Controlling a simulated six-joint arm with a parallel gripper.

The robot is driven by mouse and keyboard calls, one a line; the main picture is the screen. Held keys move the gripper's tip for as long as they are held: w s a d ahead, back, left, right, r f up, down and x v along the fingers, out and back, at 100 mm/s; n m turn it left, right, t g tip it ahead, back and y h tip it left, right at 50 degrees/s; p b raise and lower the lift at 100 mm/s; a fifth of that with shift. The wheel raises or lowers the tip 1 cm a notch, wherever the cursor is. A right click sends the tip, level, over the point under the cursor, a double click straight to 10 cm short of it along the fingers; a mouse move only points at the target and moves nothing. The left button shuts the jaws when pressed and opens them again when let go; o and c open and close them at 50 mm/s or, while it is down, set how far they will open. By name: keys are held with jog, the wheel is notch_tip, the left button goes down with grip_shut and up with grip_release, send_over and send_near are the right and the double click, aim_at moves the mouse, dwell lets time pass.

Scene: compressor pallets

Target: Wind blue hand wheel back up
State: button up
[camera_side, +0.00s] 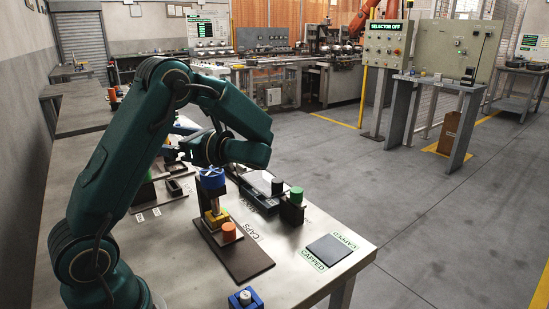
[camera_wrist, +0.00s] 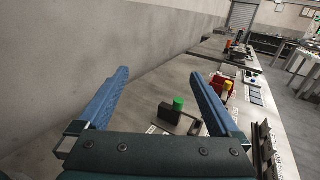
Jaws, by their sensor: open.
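The blue hand wheel (camera_side: 211,178) sits on top of a dark upright stand on a brown base plate (camera_side: 245,262). A yellow block (camera_side: 215,218) is below the wheel, low on the stand. My gripper (camera_side: 172,151) is behind and to the left of the wheel in the side view, pointing away from it to the left. In the wrist view my gripper (camera_wrist: 158,76) shows two blue fingers spread wide with nothing between them. The wheel does not show in the wrist view.
An orange cap (camera_side: 229,231) stands on the base plate. A green cap (camera_side: 297,195) on a black block is to the right. A dark pad (camera_side: 331,249) lies by CAPPED labels. A blue block (camera_side: 245,298) is at the front edge. A grey wall (camera_wrist: 70,60) fills the wrist view's left.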

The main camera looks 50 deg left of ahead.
jog(key=s, duration=0.1)
jog(key=s+a+r, duration=0.1)
jog(key=shift+s+r, duration=0.3)
